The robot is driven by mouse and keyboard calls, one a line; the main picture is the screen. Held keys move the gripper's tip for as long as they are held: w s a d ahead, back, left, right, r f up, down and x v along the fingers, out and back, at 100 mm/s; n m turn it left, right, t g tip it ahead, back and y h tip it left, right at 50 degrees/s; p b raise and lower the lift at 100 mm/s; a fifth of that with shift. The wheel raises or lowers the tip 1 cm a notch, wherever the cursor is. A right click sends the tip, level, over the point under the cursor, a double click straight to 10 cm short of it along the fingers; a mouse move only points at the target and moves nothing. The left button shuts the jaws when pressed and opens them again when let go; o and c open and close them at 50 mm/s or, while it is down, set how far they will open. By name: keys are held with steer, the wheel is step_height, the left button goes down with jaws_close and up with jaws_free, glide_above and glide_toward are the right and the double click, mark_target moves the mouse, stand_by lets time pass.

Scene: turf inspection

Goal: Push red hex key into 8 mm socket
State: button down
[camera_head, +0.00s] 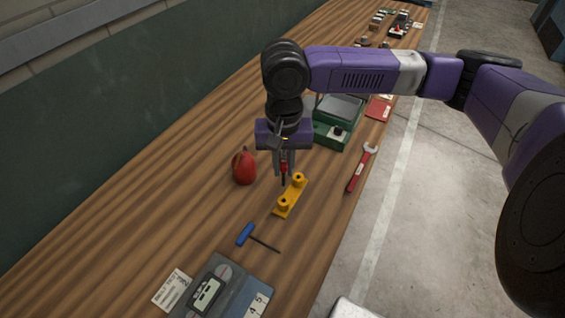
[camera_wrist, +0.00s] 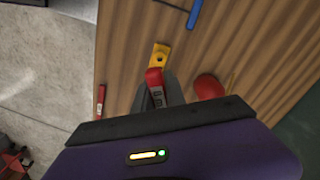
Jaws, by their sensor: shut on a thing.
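My gripper (camera_head: 284,168) is shut on the red hex key (camera_head: 284,169) and holds it upright, with its dark shaft pointing down. The red handle also shows between the fingers in the wrist view (camera_wrist: 154,78). The yellow socket block (camera_head: 290,197) lies on the bench just below, with two raised round sockets, one near (camera_head: 283,204) and one far (camera_head: 298,180). The key's tip is close to the far socket; I cannot tell whether it touches or is inside. In the wrist view the block (camera_wrist: 161,50) shows one socket, and the gripper hides the other.
A blue-handled hex key (camera_head: 246,234) lies in front of the block. A red rounded object (camera_head: 244,168) is to the left, a red wrench (camera_head: 362,168) to the right near the bench edge. A green device (camera_head: 338,122) stands behind, and a grey cassette device (camera_head: 222,288) is in front.

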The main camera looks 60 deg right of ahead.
mark_target(284, 181)
steer(key=shift+f+b, duration=1.8)
steer(key=shift+f, duration=1.1)
steer(key=shift+f+b, duration=1.3)
steer(key=shift+f, duration=1.05)
steer(key=c, duration=1.3)
jaws_free()
steer(key=shift+r, duration=0.1)
steer(key=shift+r, duration=3.85)
